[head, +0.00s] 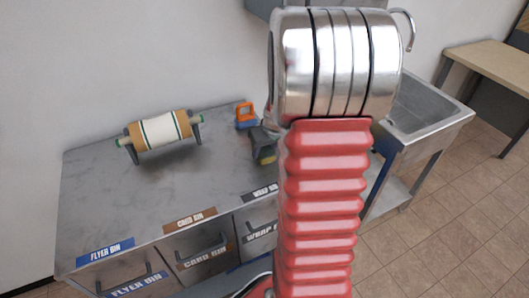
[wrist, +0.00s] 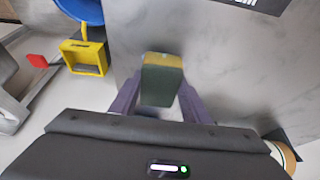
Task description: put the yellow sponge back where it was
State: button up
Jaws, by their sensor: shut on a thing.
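The yellow sponge (wrist: 162,80) has a dark green face and a yellow edge. My gripper (wrist: 160,108), with purple fingers in the wrist view, is shut on it, one finger on each side. In the head view my gripper (head: 262,138) is over the right part of the grey counter, and a bit of yellow shows below it. My arm hides much of that area. I cannot tell whether the sponge touches the counter. A yellow box-shaped holder (wrist: 84,58) with an opening shows left of the sponge in the wrist view, apart from it.
The counter (head: 90,190) carries a paper roll on a stand (head: 160,132) at left and an orange-and-blue object (head: 246,115) near my gripper. A metal sink (head: 425,105) stands at right. A blue round thing (wrist: 80,10) shows near the yellow holder.

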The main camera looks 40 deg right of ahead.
jog(key=shift+f, duration=0.6)
jog(key=o, duration=1)
jog(key=shift+f, duration=0.1)
jog(key=v, duration=1.2)
jog(key=shift+s, duration=0.1)
jog(key=shift+a, duration=0.1)
